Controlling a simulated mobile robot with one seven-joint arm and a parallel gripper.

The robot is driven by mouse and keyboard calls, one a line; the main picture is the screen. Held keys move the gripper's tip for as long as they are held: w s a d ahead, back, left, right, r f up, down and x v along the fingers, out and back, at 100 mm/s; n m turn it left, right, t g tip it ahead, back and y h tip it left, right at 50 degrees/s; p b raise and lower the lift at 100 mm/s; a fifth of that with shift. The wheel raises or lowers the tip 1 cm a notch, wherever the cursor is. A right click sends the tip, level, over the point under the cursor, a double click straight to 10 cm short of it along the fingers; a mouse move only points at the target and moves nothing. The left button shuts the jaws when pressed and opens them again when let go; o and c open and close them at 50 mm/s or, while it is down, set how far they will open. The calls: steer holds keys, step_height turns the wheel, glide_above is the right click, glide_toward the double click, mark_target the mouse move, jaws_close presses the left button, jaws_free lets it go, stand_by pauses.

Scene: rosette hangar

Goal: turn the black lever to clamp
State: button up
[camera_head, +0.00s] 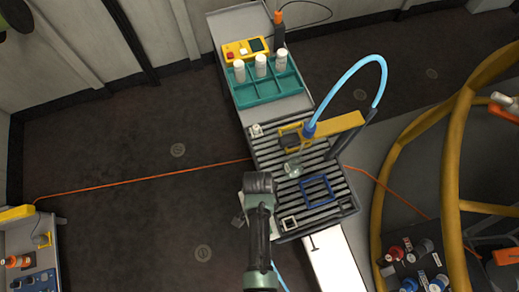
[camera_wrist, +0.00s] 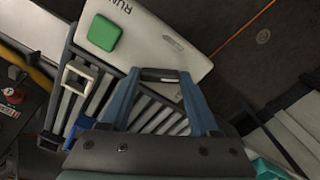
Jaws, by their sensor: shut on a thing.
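In the wrist view, the two blue fingers of my gripper (camera_wrist: 159,76) reach forward and close on a small dark piece, the black lever (camera_wrist: 160,80), between their tips. Only a short stretch of the lever shows, so its angle is hard to tell. It lies by the edge of a white panel (camera_wrist: 150,35) with "RUN" lettering, a green button (camera_wrist: 103,33) and a small grey label. In the head view, my wrist (camera_head: 259,184) covers the fingers and the lever. Part of the pale panel (camera_head: 246,200) shows beside it.
A slatted grey bench (camera_head: 330,213) holds a blue square frame (camera_head: 317,190), a small pale square frame (camera_head: 288,223) and a clear glass piece (camera_head: 293,168). Behind are a teal rack (camera_head: 265,88) with white bottles and a yellow arm with a light-blue hose (camera_head: 350,62). Floor at left is open.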

steer(key=n, duration=0.2)
steer(key=n+p, duration=0.1)
steer(key=n, duration=0.1)
steer(key=n+p, duration=0.1)
steer(key=n, duration=0.1)
steer(key=shift+s+a+n, duration=0.15)
steer(key=shift+s+n, duration=0.15)
steer(key=n, duration=0.1)
steer(key=n+p, duration=0.1)
steer(key=n, duration=0.3)
steer(key=shift+s, duration=0.25)
steer(key=shift+n, duration=0.3)
steer(key=o, duration=1.4)
steer(key=shift+c, duration=0.2)
step_height(320, 180, up, 13)
steer(key=p, duration=0.3)
steer(key=shift+s+f, duration=0.1)
